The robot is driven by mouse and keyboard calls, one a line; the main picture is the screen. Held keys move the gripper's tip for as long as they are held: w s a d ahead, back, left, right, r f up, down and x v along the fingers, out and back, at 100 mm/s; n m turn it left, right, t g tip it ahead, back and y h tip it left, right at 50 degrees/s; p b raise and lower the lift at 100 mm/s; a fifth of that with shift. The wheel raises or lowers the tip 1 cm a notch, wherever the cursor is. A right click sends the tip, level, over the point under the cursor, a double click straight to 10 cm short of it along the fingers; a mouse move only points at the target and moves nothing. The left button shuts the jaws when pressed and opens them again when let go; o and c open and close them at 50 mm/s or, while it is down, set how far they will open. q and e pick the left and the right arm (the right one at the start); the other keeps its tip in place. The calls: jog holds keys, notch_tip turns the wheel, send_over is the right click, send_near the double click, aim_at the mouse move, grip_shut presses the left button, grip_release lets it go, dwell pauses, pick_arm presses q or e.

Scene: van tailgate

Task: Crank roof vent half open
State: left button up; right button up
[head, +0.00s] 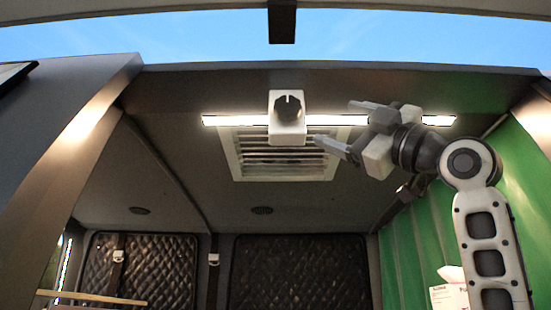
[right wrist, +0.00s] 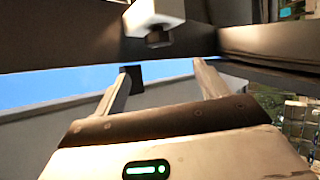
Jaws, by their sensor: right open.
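The roof vent (head: 254,163) is a pale louvred frame in the dark ceiling. In front of its top edge is a white box (head: 287,132) with a black knob (head: 288,106) that has a pale pointer mark at its top. My right gripper (head: 338,122) is open and empty, just right of the box and apart from it, with its fingers pointing left toward it. In the right wrist view the two fingers of the gripper (right wrist: 165,72) are spread, and a white block (right wrist: 155,14), probably the box, shows beyond them. My left gripper is not in view.
A lit strip light (head: 390,120) runs across the ceiling behind the box and gripper. A dark beam (head: 282,22) hangs at the top. Quilted panels (head: 145,265) cover the back, and a green wall (head: 420,225) is at the right. The space left of the box is clear.

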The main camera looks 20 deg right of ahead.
jog(key=p, duration=0.3)
send_near(290, 106)
jog(key=p+x, duration=0.4)
jog(key=x, duration=0.6)
jog(key=shift+w+a+r, duration=0.2)
jog(key=shift+w+r, duration=0.05)
jog(key=shift+w, duration=0.15)
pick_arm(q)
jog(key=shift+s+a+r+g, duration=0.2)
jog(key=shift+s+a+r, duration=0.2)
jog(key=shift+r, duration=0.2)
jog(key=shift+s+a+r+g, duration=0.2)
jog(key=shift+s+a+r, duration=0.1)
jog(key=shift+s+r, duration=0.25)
pick_arm(e)
jog(key=c, duration=0.8)
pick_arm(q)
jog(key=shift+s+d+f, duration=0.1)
pick_arm(e)
jog(key=shift+c, duration=0.8)
